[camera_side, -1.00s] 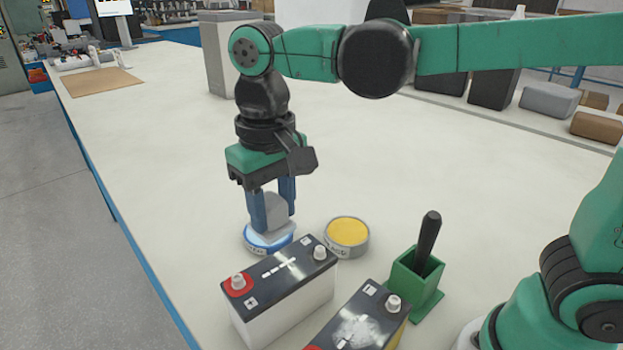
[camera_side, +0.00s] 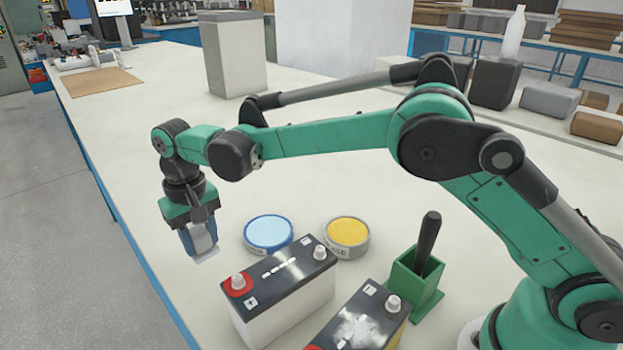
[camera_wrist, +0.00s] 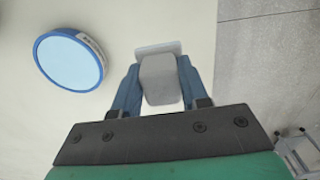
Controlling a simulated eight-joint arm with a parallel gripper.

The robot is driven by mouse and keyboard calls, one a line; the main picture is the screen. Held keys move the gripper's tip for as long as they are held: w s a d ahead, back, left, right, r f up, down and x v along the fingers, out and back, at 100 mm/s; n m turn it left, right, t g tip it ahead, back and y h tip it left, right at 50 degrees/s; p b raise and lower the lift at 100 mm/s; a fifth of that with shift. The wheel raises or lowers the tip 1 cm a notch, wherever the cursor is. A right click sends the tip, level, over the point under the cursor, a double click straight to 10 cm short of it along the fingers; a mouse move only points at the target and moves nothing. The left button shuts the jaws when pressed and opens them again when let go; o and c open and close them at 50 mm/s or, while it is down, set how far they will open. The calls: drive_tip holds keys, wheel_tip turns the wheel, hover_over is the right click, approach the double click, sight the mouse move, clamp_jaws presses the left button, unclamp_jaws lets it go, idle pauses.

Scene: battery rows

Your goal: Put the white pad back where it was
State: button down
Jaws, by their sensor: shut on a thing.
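My gripper (camera_side: 199,241) is shut on the white pad (camera_side: 206,256), held near the left edge of the table, left of the blue-rimmed tin. In the wrist view the pad (camera_wrist: 160,80) shows as a pale block on a thin, wider flat plate, with a blue finger on each side. In the side view the fingers hide most of the block. I cannot tell whether the plate touches the table. The round tin with a light blue top (camera_side: 268,231) stands apart from the pad; it also shows at upper left in the wrist view (camera_wrist: 68,60).
A yellow-topped tin (camera_side: 347,231) stands right of the blue one. Two batteries (camera_side: 275,290) (camera_side: 365,318) stand in front. A green holder (camera_side: 416,281) with a black handle (camera_side: 428,240) is at right. The table's left edge is close to my gripper.

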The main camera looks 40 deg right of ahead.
sight(206, 258)
drive_tip(key=shift+f, duration=2.4)
drive_tip(key=shift+f, duration=0.2)
drive_tip(key=shift+c, duration=2.3)
unclamp_jaws()
